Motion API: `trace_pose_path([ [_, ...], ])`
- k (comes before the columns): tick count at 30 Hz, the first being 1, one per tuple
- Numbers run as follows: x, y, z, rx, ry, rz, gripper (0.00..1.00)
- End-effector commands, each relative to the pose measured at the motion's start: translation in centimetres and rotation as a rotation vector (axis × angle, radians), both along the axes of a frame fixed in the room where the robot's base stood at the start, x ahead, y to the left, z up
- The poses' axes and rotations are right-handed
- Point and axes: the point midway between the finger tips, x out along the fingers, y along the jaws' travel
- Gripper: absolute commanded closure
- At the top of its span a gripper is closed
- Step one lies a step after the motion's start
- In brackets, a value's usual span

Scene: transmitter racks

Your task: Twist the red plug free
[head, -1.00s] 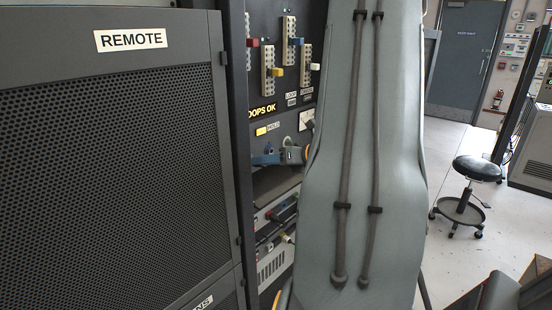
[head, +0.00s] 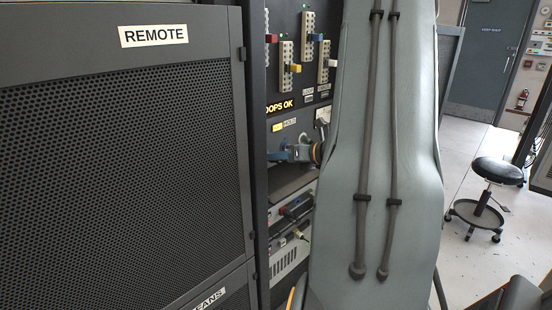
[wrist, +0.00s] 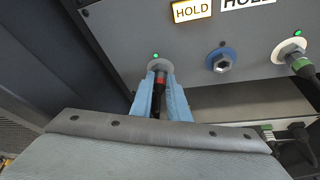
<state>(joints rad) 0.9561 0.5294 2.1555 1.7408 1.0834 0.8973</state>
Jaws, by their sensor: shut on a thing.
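The red plug (wrist: 161,75), a dark plug with a red band, shows in the wrist view at the grey-ringed socket (wrist: 159,65) on the panel. My gripper (wrist: 161,88) has its two blue fingers closed on either side of the plug. The plug's tip and how far it sits in the socket cannot be seen. In the head view, my gripper (head: 279,155) is small, at the rack left of my arm; the plug cannot be made out there.
A blue-ringed socket (wrist: 221,61) is right of the plug. A green-banded plug (wrist: 302,64) sits in a socket further right. More connectors and cables (wrist: 298,132) lie below. A black mesh cabinet (head: 120,160) stands left; a stool (head: 495,172) stands on open floor at right.

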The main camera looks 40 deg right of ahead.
Motion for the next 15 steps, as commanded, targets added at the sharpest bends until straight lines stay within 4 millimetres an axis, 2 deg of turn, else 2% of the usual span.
trace_pose_path([
  [15, 0.00, 0.16, -0.07, -0.095, -0.007, -0.003, 1.00],
])
